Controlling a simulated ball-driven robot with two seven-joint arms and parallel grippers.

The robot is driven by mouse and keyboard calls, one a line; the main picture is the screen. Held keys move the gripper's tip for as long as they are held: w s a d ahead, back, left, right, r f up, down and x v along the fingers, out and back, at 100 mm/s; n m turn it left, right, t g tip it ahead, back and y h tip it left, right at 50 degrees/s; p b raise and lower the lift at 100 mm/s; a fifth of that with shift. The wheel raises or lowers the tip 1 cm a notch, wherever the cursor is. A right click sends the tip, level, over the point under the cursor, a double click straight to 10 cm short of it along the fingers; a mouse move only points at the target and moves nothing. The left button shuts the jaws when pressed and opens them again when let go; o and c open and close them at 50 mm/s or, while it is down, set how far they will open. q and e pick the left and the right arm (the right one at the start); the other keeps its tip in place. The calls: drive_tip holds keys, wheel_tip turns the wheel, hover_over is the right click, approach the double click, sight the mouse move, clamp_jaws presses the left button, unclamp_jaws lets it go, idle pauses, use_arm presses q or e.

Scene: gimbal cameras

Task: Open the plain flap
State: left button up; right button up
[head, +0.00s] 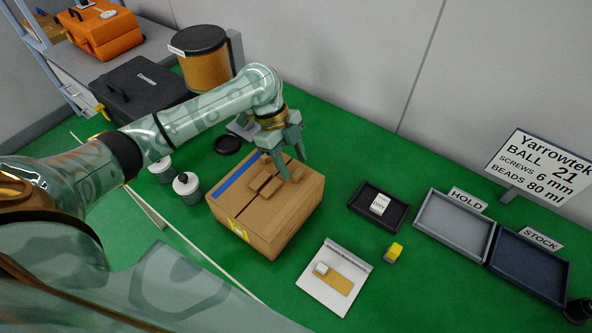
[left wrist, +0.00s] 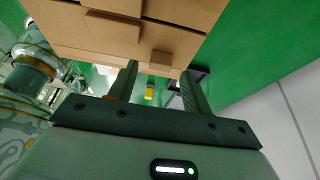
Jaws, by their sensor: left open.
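A closed brown cardboard box (head: 262,232) stands on the green surface, and it fills the top of the left wrist view (left wrist: 85,35). Its top has a flap with a blue stripe (head: 236,177) on the left and a plain flap (head: 303,190) on the right. Small brown tabs or blocks (head: 265,184) sit around the middle of the top. My left gripper (head: 293,170) is open over the far right part of the top, fingers pointing down. In the left wrist view its two fingers (left wrist: 158,78) are apart with nothing held. I cannot tell if they touch the box. My right gripper is not in view.
White-lidded jars (head: 187,187) stand left of the box. A black tray (head: 378,208), a white board (head: 334,277) and a yellow block (head: 394,252) lie to its right. Grey (head: 452,228) and blue (head: 528,262) trays are farther right. A wooden drum (head: 205,62) stands behind.

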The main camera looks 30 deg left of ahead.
sight(307, 185)
use_arm(q)
drive_tip(key=shift+b+x, duration=0.3)
drive_tip(key=shift+x, duration=1.05)
clamp_jaws()
drive_tip(key=r+y+p, duration=0.1)
drive_tip(key=p, duration=0.3)
drive_tip(key=d+r+y+p, duration=0.1)
drive_tip(key=p, duration=0.3)
drive_tip(key=shift+s+d+r, duration=0.1)
drive_tip(key=shift+s+r, duration=0.05)
drive_tip(key=shift+r, duration=0.1)
drive_tip(key=y+p, duration=0.2)
drive_tip(key=p, duration=0.1)
drive_tip(key=d+y+p, duration=0.1)
drive_tip(key=p, duration=0.3)
drive_tip(key=shift+s+d+r+t+y, duration=0.1)
drive_tip(key=shift+d+r+t+y, duration=0.15)
drive_tip(key=shift+d+t+y, duration=0.15)
drive_tip(key=shift+d+f+y+p, duration=0.1)
drive_tip(key=shift+d+y+p, duration=0.15)
drive_tip(key=shift+y+p, duration=0.65)
drive_tip(key=shift+s, duration=0.1)
